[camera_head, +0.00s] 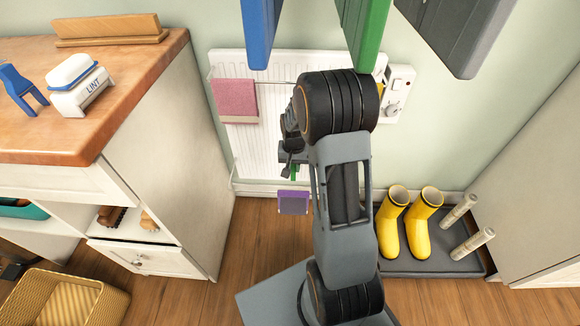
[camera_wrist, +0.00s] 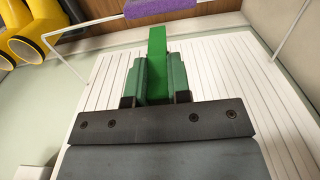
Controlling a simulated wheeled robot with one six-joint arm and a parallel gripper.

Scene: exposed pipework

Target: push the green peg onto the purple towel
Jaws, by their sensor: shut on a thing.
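The green peg (camera_wrist: 157,42) stands out between the fingers of my gripper (camera_wrist: 154,72) in the wrist view. My gripper is shut on it. In the head view the peg (camera_head: 294,172) is a small green sliver below my gripper (camera_head: 291,160), partly hidden. The purple towel (camera_head: 293,203) hangs low in front of the white radiator's bottom, just below the peg. In the wrist view the towel (camera_wrist: 162,7) lies at the top edge, cut off, beyond the peg's tip. A gap shows between peg and towel.
The white radiator (camera_head: 254,150) is behind my gripper, with a pink towel (camera_head: 236,100) on its upper rail. Yellow boots (camera_head: 408,222) stand on a dark tray to the right. A wooden-topped cabinet (camera_head: 120,110) is at left. Blue, green and grey pieces hang above.

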